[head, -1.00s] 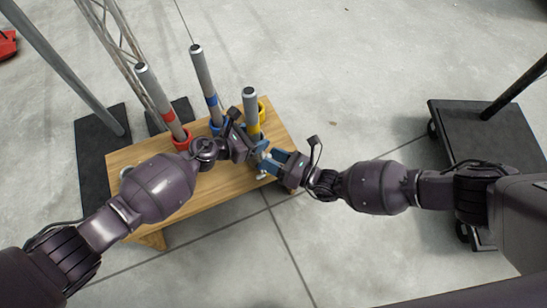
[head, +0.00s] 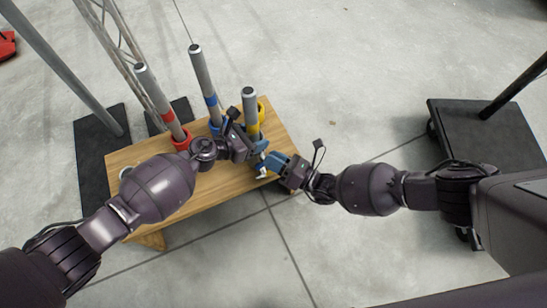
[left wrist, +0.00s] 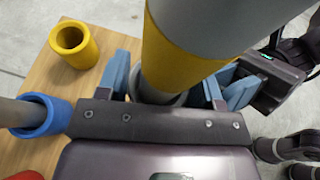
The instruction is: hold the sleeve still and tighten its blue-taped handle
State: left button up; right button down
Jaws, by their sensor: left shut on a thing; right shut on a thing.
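A grey pole with yellow tape (head: 251,116) stands upright near the table's right end. In the left wrist view the yellow tape (left wrist: 168,60) sits above a grey sleeve (left wrist: 152,93). My left gripper (head: 257,148) is shut around this sleeve, with one blue finger on each side in the left wrist view (left wrist: 165,88). My right gripper (head: 268,162) meets the sleeve from the right and is shut. The handle between its fingers is hidden; I cannot make out blue tape on it.
Red-taped (head: 170,116) and blue-taped (head: 212,101) poles stand in cups on the wooden table (head: 205,195). An empty yellow cup (left wrist: 73,43) is beside the held pole. A dark cart (head: 475,130) stands right; bare floor lies between.

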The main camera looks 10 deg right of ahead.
jog(key=shift+w+f+m+t+y, duration=0.15)
jog(key=shift+f+m+t, duration=0.1)
jog(key=shift+m+t, duration=0.7)
jog(key=shift+s+f+m+t+y, duration=0.1)
jog(key=shift+f+m+t, duration=0.3)
jog(key=shift+m, duration=1)
jog(key=shift+w+f+m+t+y, duration=0.1)
jog(key=shift+f+m+t+y, duration=0.05)
jog(key=shift+m+t, duration=0.85)
jog(key=shift+m, duration=0.35)
jog(key=shift+m+t, duration=0.35)
jog(key=shift+m, duration=0.15)
jog(key=c, duration=1)
grip_release()
jog(key=shift+d+r, duration=0.1)
jog(key=shift+r, duration=0.25)
